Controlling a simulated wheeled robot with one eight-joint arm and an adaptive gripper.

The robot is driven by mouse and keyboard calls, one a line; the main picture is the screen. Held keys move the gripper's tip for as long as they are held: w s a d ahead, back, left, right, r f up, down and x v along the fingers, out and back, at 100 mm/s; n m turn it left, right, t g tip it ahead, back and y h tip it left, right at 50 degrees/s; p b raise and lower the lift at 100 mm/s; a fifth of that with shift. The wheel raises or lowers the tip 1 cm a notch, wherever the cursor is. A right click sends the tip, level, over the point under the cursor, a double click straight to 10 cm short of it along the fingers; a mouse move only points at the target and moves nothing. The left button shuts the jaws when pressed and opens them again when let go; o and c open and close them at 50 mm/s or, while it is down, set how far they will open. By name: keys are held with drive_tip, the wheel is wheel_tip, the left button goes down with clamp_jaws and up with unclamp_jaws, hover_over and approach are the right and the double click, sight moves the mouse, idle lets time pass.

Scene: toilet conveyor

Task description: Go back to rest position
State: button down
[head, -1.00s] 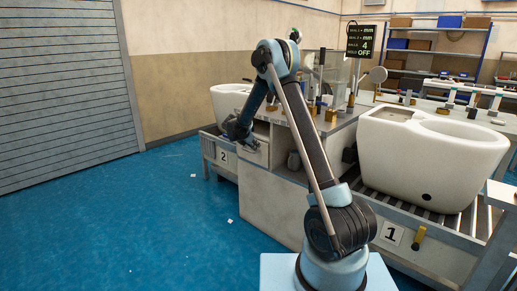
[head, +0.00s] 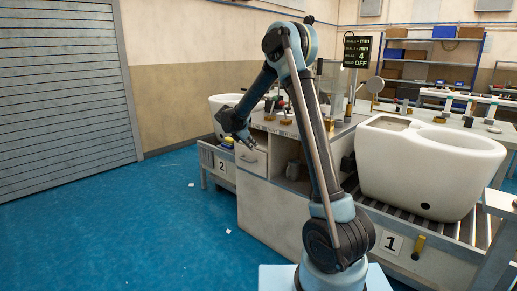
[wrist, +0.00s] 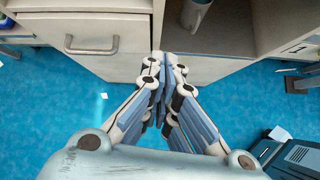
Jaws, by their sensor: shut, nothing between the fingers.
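My gripper (head: 246,142) is in front of the cabinet's drawer, near the conveyor marked 2. In the wrist view my gripper (wrist: 168,62) has its fingertips together, with nothing between them. The drawer (wrist: 98,45) with its metal handle (wrist: 91,48) lies to the left of the fingertips and looks closed. The fingers appear apart from it.
A toilet (head: 425,165) sits on the roller conveyor marked 1 at right. Another toilet (head: 220,104) stands at the far left conveyor. An open cubby (wrist: 240,25) holds a grey pitcher (wrist: 194,12). Blue floor (head: 150,225) on the left is mostly clear.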

drive_tip(key=s+d+r+m+g+y, duration=0.1)
drive_tip(key=s+d+r+m, duration=0.25)
drive_tip(key=s+d, duration=0.4)
drive_tip(key=s+d+r+m+g+y, duration=0.1)
drive_tip(key=s+d+r+m, duration=0.1)
drive_tip(key=s+d+m, duration=0.55)
drive_tip(key=s+d+r+m+g, duration=0.15)
drive_tip(key=s+d, duration=0.35)
drive_tip(key=s, duration=0.5)
drive_tip(key=s+d+f+m+y, duration=0.1)
drive_tip(key=s+f+m, duration=0.2)
drive_tip(key=s, duration=0.5)
drive_tip(key=s+d+f+m+y, duration=0.1)
drive_tip(key=s+f+m, duration=0.3)
drive_tip(key=s, duration=0.5)
drive_tip(key=s+d+f+m+y, duration=0.1)
drive_tip(key=s+d+f+m, duration=0.1)
drive_tip(key=s+m, duration=0.4)
drive_tip(key=s+f, duration=0.1)
drive_tip(key=s, duration=0.2)
drive_tip(key=shift+s+d+f+y, duration=0.15)
drive_tip(key=shift+s+f+y, duration=0.05)
drive_tip(key=shift+y, duration=0.2)
drive_tip(key=shift+g, duration=0.25)
